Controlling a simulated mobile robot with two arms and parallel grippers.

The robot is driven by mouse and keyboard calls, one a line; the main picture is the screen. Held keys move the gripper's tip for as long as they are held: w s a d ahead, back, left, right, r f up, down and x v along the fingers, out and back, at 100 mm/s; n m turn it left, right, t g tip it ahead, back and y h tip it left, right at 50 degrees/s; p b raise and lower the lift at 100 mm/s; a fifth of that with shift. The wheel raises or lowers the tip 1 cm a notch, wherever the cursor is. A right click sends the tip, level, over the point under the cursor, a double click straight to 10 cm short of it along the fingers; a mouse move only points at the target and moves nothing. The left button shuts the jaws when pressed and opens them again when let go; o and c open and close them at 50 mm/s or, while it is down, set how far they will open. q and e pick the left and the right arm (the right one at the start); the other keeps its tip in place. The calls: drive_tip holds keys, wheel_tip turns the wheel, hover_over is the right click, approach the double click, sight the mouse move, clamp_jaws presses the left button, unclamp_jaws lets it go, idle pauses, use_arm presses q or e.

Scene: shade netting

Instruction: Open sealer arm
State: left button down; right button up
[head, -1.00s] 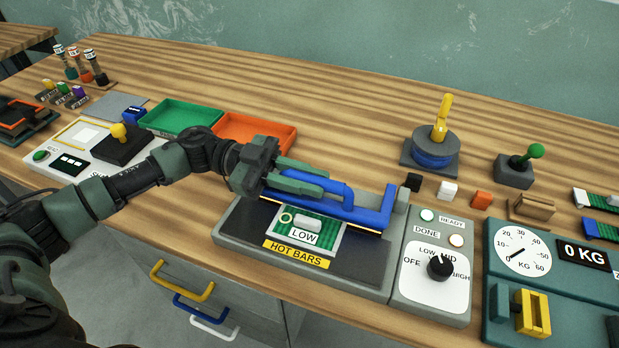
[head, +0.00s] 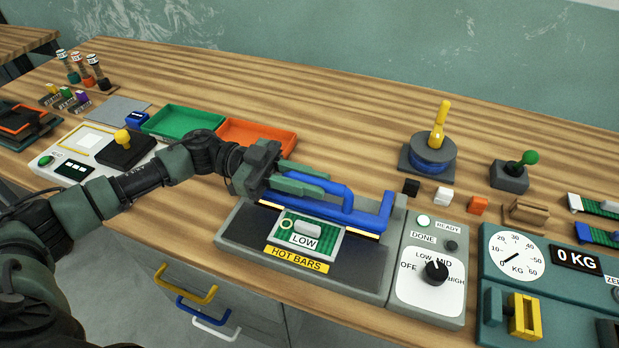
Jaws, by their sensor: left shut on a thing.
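The sealer (head: 370,283) is a grey unit with a dark bed and a yellow HOT BARS label. Its blue sealer arm (head: 368,223) runs across the back of the bed, with a pale glowing strip along its underside, and looks slightly raised. A green netting piece with a LOW tag (head: 305,241) lies on the bed in front of the bar. My left gripper (head: 318,184) is shut on the blue handle at the left part of the arm, hiding that end. My right gripper is not in view.
The control panel (head: 428,297) right of the bed has a dial, a lit READY lamp and a dark DONE lamp. Green (head: 183,119) and orange (head: 258,137) trays stand behind my left arm. Small blocks and a scale (head: 513,257) stand at right.

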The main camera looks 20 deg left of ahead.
use_arm(q)
drive_tip(key=w+r+n+p, duration=0.3)
drive_tip(key=w+n+p, duration=0.6)
drive_tip(key=n, duration=0.2)
drive_tip(key=shift+w+d+r, duration=0.15)
drive_tip(key=shift+w+r, duration=0.1)
drive_tip(key=shift+w+f, duration=0.1)
idle(0.5)
drive_tip(key=c, duration=1.5)
unclamp_jaws()
drive_tip(key=shift+f, duration=0.1)
drive_tip(key=shift+o, duration=0.7)
drive_tip(key=shift+w, duration=0.1)
